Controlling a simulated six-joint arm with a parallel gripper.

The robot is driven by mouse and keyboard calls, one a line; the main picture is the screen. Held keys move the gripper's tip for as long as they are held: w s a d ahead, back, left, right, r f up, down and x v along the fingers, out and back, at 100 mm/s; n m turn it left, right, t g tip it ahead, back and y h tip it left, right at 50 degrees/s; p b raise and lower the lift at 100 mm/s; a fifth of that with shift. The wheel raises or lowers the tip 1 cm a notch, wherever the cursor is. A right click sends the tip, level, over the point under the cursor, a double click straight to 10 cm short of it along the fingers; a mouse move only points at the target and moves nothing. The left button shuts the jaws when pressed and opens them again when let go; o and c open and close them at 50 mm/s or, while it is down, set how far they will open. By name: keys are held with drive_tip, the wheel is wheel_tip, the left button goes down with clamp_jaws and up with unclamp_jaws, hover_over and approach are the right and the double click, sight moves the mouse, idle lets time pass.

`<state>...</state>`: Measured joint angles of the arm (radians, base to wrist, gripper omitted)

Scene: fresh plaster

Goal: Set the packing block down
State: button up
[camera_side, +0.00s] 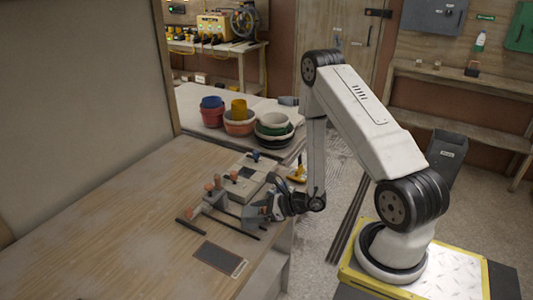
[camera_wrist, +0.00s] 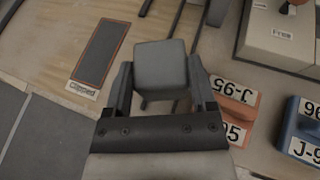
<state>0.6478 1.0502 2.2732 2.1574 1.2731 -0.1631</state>
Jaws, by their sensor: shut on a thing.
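My gripper (camera_wrist: 160,78) is shut on a grey block (camera_wrist: 160,62), taken to be the packing block, with one finger on each side of it. In the side view my gripper (camera_side: 272,207) is low at the right edge of the wooden bench, with the grey block (camera_side: 253,218) at its front. Whether the block touches the bench top is hard to tell. A dark rectangular pad (camera_wrist: 101,50) with a label reading "Clipped" lies left of the block in the wrist view. It also shows in the side view (camera_side: 219,257), nearer the camera than my gripper.
A pale jig with clamps (camera_side: 240,185) and dark bars lies beside my gripper. An orange tagged piece (camera_wrist: 236,105) and a blue tagged piece (camera_wrist: 300,128) lie right of my fingers. Stacked bowls (camera_side: 240,122) stand behind. The bench's left part (camera_side: 110,235) is clear.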

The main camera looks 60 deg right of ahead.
drive_tip(key=shift+f, duration=0.7)
drive_tip(key=shift+f, duration=0.15)
drive_tip(key=o, duration=1.1)
drive_tip(key=shift+v, duration=6.1)
